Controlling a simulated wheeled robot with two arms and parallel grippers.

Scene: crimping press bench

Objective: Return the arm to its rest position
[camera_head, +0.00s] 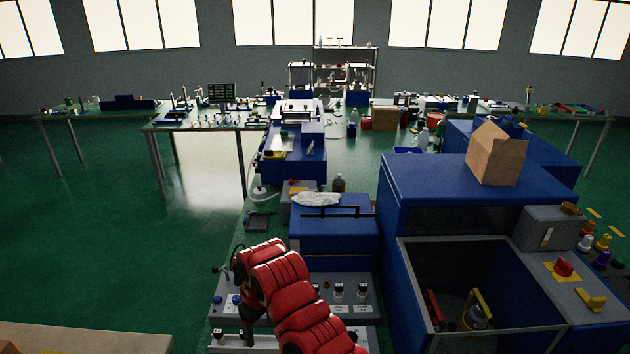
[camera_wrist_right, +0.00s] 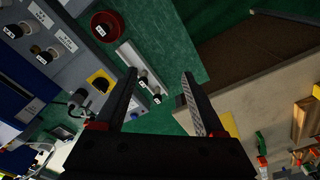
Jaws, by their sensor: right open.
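My right arm (camera_head: 285,290), red and black, reaches in from the bottom of the head view over the front of the bench. My right gripper (camera_head: 247,325) hangs at its end, dark and partly hidden by the red arm links. In the right wrist view the right gripper (camera_wrist_right: 160,78) is open, its two black fingers apart with nothing held between them. My left gripper is not in view.
Grey control panels with knobs (camera_head: 350,308) lie close beside the right arm. A blue press housing (camera_head: 330,240) stands behind it, and a large open blue bin (camera_head: 390,290) is to the right. A wooden tabletop (camera_head: 80,338) shows at bottom left. Green floor (camera_head: 110,240) is clear at left.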

